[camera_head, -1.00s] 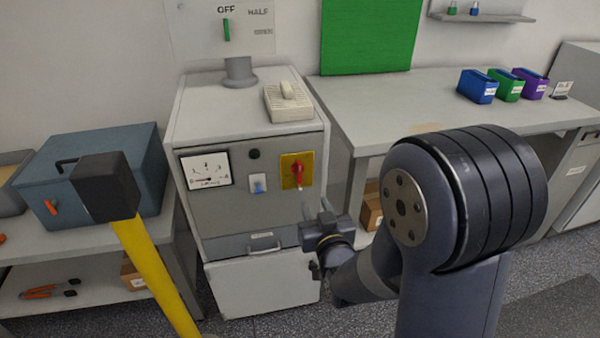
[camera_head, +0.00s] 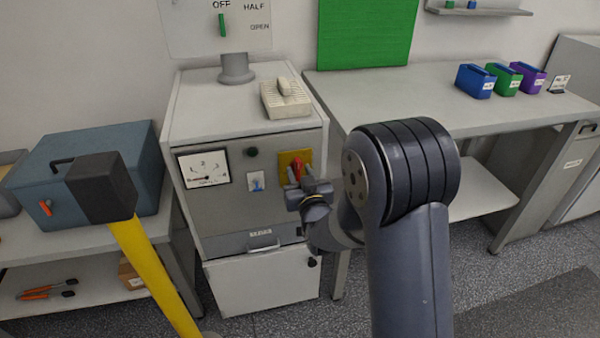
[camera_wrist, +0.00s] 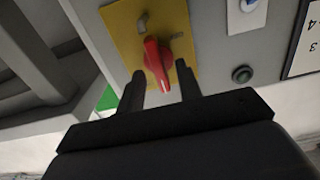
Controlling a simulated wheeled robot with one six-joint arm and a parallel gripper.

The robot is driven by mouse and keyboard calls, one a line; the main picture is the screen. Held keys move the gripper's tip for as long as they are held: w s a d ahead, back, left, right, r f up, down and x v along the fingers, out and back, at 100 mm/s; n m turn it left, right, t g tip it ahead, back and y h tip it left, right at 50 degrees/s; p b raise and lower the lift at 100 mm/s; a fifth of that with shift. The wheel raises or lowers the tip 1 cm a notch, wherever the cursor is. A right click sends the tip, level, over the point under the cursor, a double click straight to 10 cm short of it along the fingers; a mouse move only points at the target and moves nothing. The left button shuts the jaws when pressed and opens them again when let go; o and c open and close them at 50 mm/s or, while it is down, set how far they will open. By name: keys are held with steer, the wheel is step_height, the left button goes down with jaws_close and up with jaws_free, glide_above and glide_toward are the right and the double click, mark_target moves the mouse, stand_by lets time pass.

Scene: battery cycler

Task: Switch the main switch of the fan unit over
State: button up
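The fan unit (camera_head: 222,122) is a grey cabinet left of the middle in the head view. Its main switch is a red rotary handle (camera_wrist: 157,64) on a yellow plate (camera_wrist: 123,24), at the upper right of the front panel. In the head view my gripper partly covers the red handle (camera_head: 297,168). My gripper (camera_wrist: 160,85) is open in the wrist view, with one finger on each side of the handle's lower end. I cannot tell whether the fingers touch it. In the head view my gripper (camera_head: 303,185) is at the panel, just below the plate.
A dial meter (camera_head: 204,168), a blue-lit rocker switch (camera_head: 256,182) and a dark round button (camera_head: 251,152) share the panel. A workbench (camera_head: 420,100) with coloured bins stands right.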

steer(key=shift+w, duration=0.15)
steer(key=shift+c, duration=0.2)
jaws_close()
